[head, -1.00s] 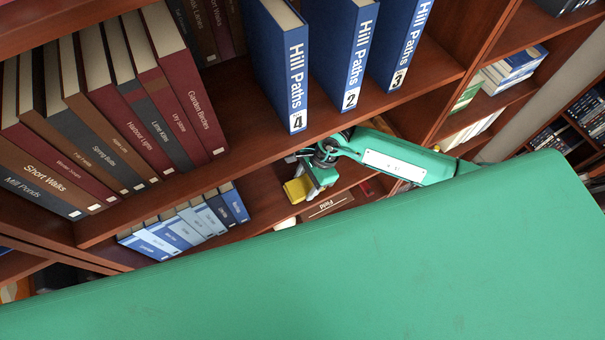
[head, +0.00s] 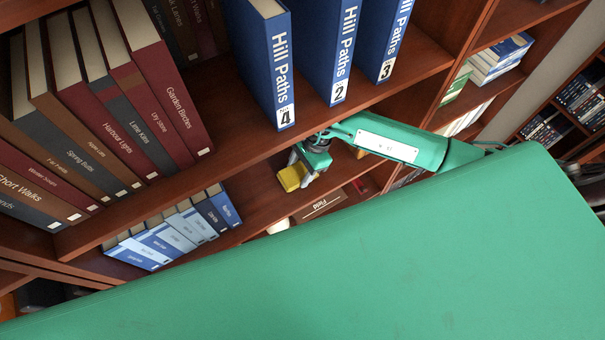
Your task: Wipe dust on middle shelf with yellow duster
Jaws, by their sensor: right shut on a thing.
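No dust can be made out at this size. My left gripper is out of view.
Small blue and grey books (head: 180,233) stand left of the duster. A brown item marked "Field" (head: 322,204) lies just below and right of it. Blue "Hill Paths" books (head: 265,65) stand above. The shelf between the small books and the duster looks clear.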

